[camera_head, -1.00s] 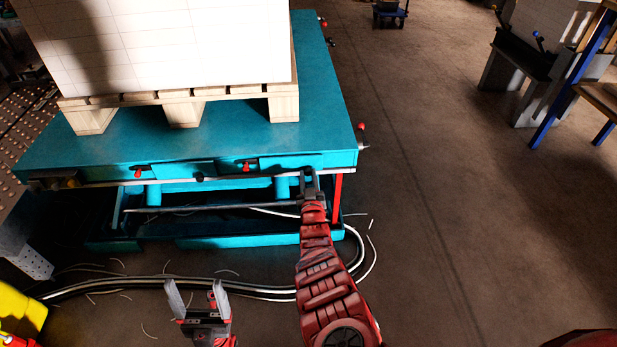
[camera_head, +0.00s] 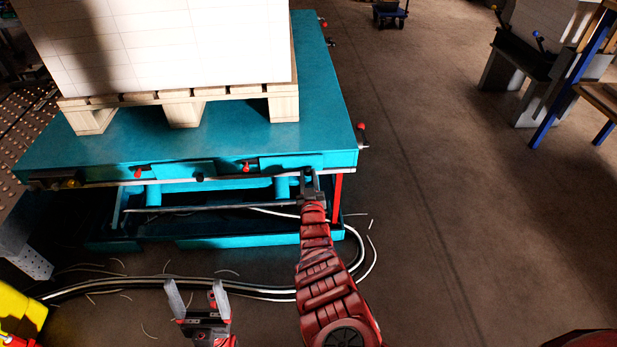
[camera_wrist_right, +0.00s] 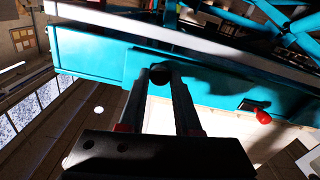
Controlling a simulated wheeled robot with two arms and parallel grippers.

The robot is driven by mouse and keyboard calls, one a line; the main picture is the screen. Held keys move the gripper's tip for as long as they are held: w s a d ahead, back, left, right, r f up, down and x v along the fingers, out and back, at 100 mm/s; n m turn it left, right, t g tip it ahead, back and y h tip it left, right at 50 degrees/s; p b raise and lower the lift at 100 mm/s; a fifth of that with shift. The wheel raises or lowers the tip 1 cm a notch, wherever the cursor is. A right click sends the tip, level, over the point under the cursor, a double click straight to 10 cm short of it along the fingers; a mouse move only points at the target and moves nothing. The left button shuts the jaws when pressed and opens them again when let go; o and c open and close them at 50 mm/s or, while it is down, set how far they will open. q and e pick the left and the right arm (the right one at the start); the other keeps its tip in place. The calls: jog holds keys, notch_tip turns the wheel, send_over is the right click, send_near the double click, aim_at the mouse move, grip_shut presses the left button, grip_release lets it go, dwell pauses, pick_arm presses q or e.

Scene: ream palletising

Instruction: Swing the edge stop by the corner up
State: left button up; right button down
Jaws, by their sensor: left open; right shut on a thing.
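The edge stop (camera_head: 290,162) by the near right corner is a teal plate along the lift table's front edge. In the right wrist view the teal plate (camera_wrist_right: 205,84) stretches beyond my fingertips. My right gripper (camera_head: 310,178) is at the front edge near that corner. In the wrist view my right gripper (camera_wrist_right: 163,78) is shut on a round black knob (camera_wrist_right: 159,73) at the plate, and its fingers hide part of it. My left gripper (camera_head: 196,292) is open and empty, low in front of the table, over the floor.
The teal lift table (camera_head: 325,110) bears a pallet (camera_head: 284,105) with a tall white stack (camera_head: 170,45). Red knobs (camera_head: 246,167) sit along its front edge. Cables (camera_head: 260,292) lie on the floor before it.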

jog(key=r+g+p, duration=0.1)
jog(key=g+p, duration=0.1)
jog(key=p, duration=0.4)
jog(key=s+r+g+p, duration=0.1)
jog(key=r+g+p, duration=0.1)
jog(key=p, duration=0.4)
jog(key=shift+s+r+g, duration=0.15)
jog(key=shift+r+g, duration=0.1)
jog(key=shift+g, duration=0.05)
jog(key=shift+s+r+g+p, duration=0.1)
jog(key=shift+s+g+p, duration=0.05)
jog(key=shift+g+p, duration=0.55)
jog(key=shift+r+g+p, duration=0.2)
jog(key=shift+g+p, duration=0.25)
jog(key=shift+g, duration=0.05)
jog(key=shift+s, duration=0.1)
jog(key=c, duration=0.6)
grip_release()
